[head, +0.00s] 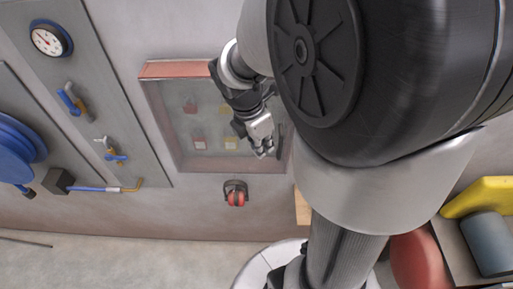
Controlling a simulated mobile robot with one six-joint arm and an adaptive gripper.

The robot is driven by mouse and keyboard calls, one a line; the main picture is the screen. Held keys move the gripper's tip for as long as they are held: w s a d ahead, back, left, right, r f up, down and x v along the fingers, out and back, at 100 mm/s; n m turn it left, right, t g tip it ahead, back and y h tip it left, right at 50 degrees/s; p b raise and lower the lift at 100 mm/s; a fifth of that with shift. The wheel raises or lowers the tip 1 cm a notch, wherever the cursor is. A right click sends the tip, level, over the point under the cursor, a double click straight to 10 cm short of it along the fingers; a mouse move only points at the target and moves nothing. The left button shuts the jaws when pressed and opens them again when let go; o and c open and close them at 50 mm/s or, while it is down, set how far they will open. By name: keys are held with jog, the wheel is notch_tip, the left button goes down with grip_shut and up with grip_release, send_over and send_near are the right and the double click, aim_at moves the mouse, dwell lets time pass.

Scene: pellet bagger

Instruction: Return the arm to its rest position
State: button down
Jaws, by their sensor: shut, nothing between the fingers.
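My gripper (262,135) shows in the head view near the middle, small and beyond the large links of my arm. Its fingers are shut and hold nothing. It points down and to the right, in front of a framed case on the wall. My arm's dark joint housing and silver links fill much of the right half and hide what lies behind them. I cannot tell the distance between the gripper and the case.
The wall case (157,115) has a red top edge and coloured items inside. Red earmuffs (236,194) hang below it. A gauge (48,40), valves and a blue hose reel (15,150) are at left. Yellow and red objects sit lower right. The floor at lower left is mostly clear.

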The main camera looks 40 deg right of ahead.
jog(key=s+a+f+m+t+y+b, duration=0.1)
jog(key=s+a+f+m+b, duration=0.4)
jog(key=b, duration=0.9)
jog(key=s+a+f+m+t+y+b, duration=0.1)
jog(key=s+a+f+m+t+b, duration=0.2)
jog(key=s+a+f+m+b, duration=0.3)
jog(key=a+f+m+b, duration=0.3)
jog(key=f+m+b, duration=0.3)
jog(key=f+b, duration=0.2)
jog(key=shift+s+a+f+m+t+y+b, duration=0.2)
jog(key=shift+s+m+t+y+b, duration=0.15)
jog(key=shift+b, duration=0.2)
